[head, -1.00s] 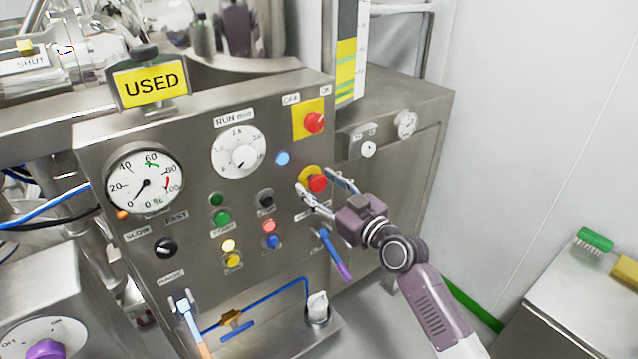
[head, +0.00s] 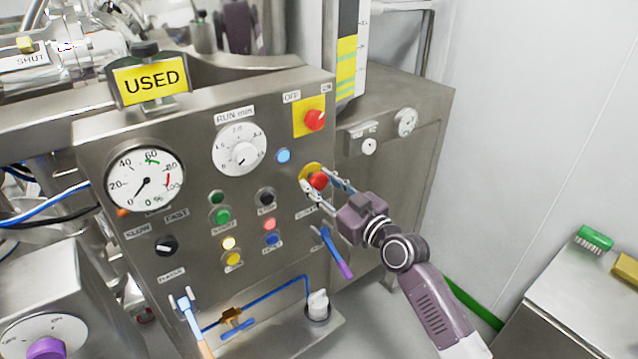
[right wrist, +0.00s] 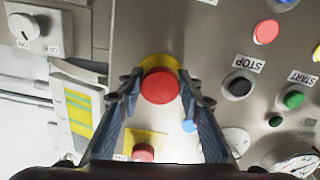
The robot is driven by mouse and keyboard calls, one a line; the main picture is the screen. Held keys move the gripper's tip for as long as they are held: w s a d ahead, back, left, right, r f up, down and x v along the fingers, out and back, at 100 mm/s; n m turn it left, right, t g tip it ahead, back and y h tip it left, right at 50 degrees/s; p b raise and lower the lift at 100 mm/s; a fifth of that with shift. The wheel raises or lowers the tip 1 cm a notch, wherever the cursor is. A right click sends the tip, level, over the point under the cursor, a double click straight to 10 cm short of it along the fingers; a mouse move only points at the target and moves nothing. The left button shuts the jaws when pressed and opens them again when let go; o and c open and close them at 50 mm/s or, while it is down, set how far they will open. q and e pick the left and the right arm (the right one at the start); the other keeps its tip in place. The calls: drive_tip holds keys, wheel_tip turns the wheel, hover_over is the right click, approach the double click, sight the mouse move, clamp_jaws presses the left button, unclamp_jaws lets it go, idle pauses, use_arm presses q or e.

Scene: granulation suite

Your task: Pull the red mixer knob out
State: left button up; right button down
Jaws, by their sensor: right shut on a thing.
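The knob's face is not covered. My left gripper is not in view.
Another red knob (head: 315,119) on a yellow square plate is just above. Coloured buttons (head: 220,215) and a dial (head: 239,150) are to the left. A blue and purple handled tool (head: 336,252) hangs just below my gripper. The floor at right is partly clear.

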drive_tip(key=shift+s+d+f, duration=0.1)
drive_tip(key=shift+s+d, duration=0.15)
drive_tip(key=shift+s, duration=0.15)
drive_tip(key=c, duration=1.7)
unclamp_jaws()
drive_tip(key=shift+c, duration=0.2)
drive_tip(key=o, duration=0.4)
drive_tip(key=shift+s+d, duration=0.15)
drive_tip(key=shift+s, duration=0.05)
drive_tip(key=v, duration=1.2)
